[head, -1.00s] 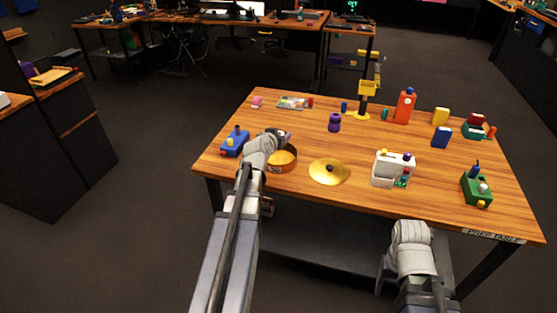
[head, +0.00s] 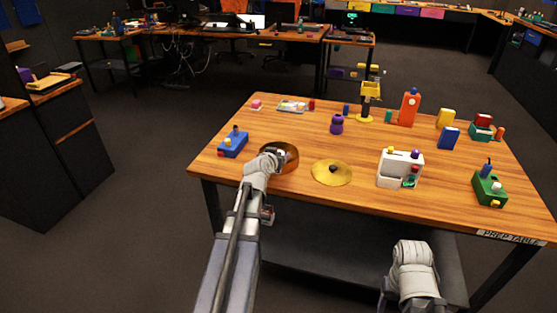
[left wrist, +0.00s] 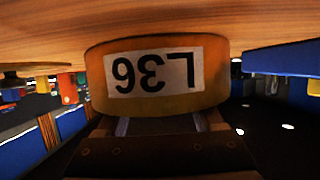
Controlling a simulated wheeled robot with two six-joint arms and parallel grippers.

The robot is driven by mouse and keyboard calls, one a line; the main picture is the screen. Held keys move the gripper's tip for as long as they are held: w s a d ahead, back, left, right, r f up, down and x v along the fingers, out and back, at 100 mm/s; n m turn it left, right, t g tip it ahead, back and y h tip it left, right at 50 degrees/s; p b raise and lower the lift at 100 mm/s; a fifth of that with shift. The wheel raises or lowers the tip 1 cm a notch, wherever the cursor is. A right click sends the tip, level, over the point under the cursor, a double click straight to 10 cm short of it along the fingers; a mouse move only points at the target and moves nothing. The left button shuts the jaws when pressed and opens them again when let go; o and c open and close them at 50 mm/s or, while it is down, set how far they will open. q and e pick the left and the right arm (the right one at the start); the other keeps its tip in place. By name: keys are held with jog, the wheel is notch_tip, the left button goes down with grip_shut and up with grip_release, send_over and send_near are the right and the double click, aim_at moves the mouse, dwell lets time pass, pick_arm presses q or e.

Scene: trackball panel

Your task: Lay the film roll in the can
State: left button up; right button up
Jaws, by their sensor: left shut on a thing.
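The can (head: 293,164) is a round, open, orange-brown tin near the table's front left. It also shows in the left wrist view (left wrist: 215,90), upside down, with a white label reading "L36". My left gripper (head: 277,153) reaches over the near rim into the can. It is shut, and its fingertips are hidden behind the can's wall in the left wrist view. The film roll it holds is hidden by the gripper and the can, so I cannot tell if it touches the bottom. My right gripper is out of view; only my right arm shows.
A gold disc with a dark knob (head: 331,179) lies right of the can. A blue block with knobs (head: 233,145) stands to its left. A white panel (head: 398,170) and a green block (head: 489,190) stand farther right. Bare wood lies behind the can.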

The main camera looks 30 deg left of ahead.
pick_arm(q)
jog(key=shift+r, duration=0.1)
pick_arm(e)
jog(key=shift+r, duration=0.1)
pick_arm(q)
jog(key=o, duration=1.1)
